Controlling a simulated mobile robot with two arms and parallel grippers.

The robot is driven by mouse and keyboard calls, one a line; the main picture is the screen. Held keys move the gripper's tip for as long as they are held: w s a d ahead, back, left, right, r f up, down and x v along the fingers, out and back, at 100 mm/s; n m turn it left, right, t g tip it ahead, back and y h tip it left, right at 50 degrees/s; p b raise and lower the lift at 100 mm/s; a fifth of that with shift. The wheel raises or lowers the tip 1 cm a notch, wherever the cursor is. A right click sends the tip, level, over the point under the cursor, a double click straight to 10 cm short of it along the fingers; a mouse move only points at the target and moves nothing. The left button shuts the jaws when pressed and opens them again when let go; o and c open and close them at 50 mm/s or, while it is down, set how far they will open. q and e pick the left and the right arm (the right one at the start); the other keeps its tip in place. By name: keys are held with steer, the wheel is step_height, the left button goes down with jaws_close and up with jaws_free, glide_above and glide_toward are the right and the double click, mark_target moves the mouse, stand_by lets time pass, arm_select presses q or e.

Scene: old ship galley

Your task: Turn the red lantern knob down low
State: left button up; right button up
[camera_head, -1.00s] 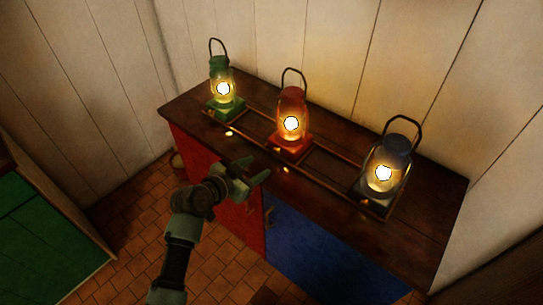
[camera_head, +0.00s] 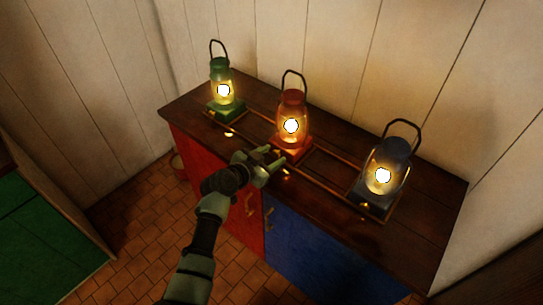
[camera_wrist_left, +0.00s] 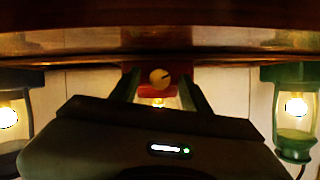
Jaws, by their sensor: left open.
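The red lantern (camera_head: 292,104) stands lit in the middle of the counter, between a green and a blue-grey lantern. In the left wrist view, which looks upside down, its round brass knob (camera_wrist_left: 160,78) with a dark mark shows on the red base (camera_wrist_left: 152,91). My left gripper (camera_head: 272,160) is open at the counter's front, just before the red base. In the wrist view its two fingers stand on either side of the knob. I cannot tell whether they touch it. My right gripper is not in view.
The lit green lantern (camera_head: 222,88) stands at the left and the lit blue-grey lantern (camera_head: 388,165) at the right. A brass rail (camera_head: 330,188) runs along the dark wooden counter (camera_head: 430,215). Below are red and blue (camera_head: 320,255) cupboard fronts. White plank walls stand behind.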

arm_select(q)
jaws_close()
steer(key=n+h+b, duration=0.1)
steer(key=n+g+b, duration=0.1)
steer(key=shift+w+a+f+n+h+b, duration=0.1)
steer(key=shift+f+n+h+b, duration=0.05)
steer(key=shift+n+h+b, duration=0.25)
steer(key=shift+n+g+h+b, duration=0.5)
steer(key=shift+n+b, duration=0.3)
steer(key=shift+b, duration=0.05)
jaws_free()
